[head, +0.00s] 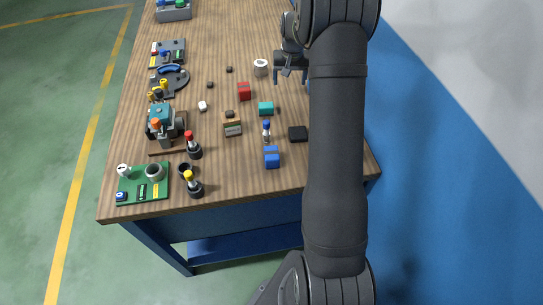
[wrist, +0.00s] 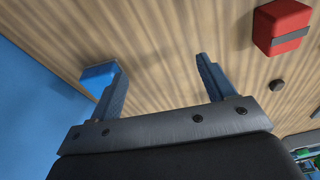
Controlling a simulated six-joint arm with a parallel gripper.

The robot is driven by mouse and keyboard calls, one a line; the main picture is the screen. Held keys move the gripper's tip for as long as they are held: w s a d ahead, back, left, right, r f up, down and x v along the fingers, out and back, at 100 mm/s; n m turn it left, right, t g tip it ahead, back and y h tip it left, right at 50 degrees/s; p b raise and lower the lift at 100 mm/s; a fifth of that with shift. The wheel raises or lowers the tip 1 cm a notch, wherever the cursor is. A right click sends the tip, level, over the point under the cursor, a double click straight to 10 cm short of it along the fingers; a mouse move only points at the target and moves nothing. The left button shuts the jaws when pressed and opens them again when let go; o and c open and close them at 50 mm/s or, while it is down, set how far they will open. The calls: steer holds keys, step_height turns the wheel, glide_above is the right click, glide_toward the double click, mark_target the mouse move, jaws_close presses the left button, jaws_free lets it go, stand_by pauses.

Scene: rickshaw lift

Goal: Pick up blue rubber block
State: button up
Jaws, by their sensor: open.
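A blue block (head: 272,157) sits on the wooden table (head: 225,180) near its front edge, left of my arm in the head view. I take it as the blue rubber block. My gripper (head: 290,77) is high in the head view, well beyond the block and up from it in the picture. In the wrist view my gripper (wrist: 157,75) has its two fingers wide apart with only bare wood between them. A bright blue patch (wrist: 98,74) shows at the left fingertip; I cannot tell whether it is a separate thing.
A red block (head: 243,91) also shows in the wrist view (wrist: 283,25). Marker-like bottles and a green board (head: 130,183) are at front left.

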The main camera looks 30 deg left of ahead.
steer(key=s+d+r+m, duration=0.2)
steer(key=s+r+m, duration=0.3)
steer(key=s, duration=0.2)
steer(key=s+d+r+m, duration=0.2)
steer(key=s+r+m, duration=0.2)
steer(key=s, duration=0.4)
step_height(320, 180, up, 3)
steer(key=m+g+h, duration=0.1)
steer(key=m, duration=0.7)
glide_above(272, 153)
steer(key=f, duration=1.1)
steer(key=shift+w+a+f, duration=0.1)
steer(key=shift+w+f, duration=0.05)
steer(key=shift+w, duration=0.1)
steer(key=shift+s+f, duration=0.2)
steer(key=shift+f, duration=2.55)
steer(key=c, duration=1.1)
steer(key=shift+r, duration=0.2)
